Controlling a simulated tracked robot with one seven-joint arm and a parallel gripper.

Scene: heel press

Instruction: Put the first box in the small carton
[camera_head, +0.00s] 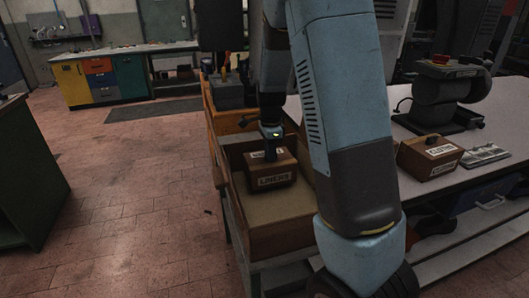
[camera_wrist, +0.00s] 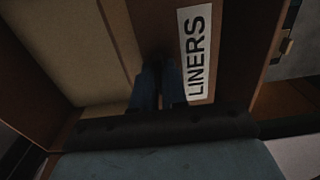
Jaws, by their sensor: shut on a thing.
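A brown box labelled LINERS (camera_head: 273,181) is at the far end of an open brown carton (camera_head: 283,243), within its walls. Whether it rests on the carton's floor or hangs just above it, I cannot tell. In the wrist view, the box's top with the LINERS label (camera_wrist: 194,50) lies beside the carton's tan floor (camera_wrist: 60,45). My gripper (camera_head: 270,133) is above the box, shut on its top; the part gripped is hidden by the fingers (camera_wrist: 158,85).
A similar box labelled CLOTHS (camera_head: 428,157) with a knob stands on the white bench (camera_head: 375,125) at right, beside a metal tray (camera_head: 484,154) and a dark machine (camera_head: 446,92). My arm hides part of the bench. Open tiled floor lies left.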

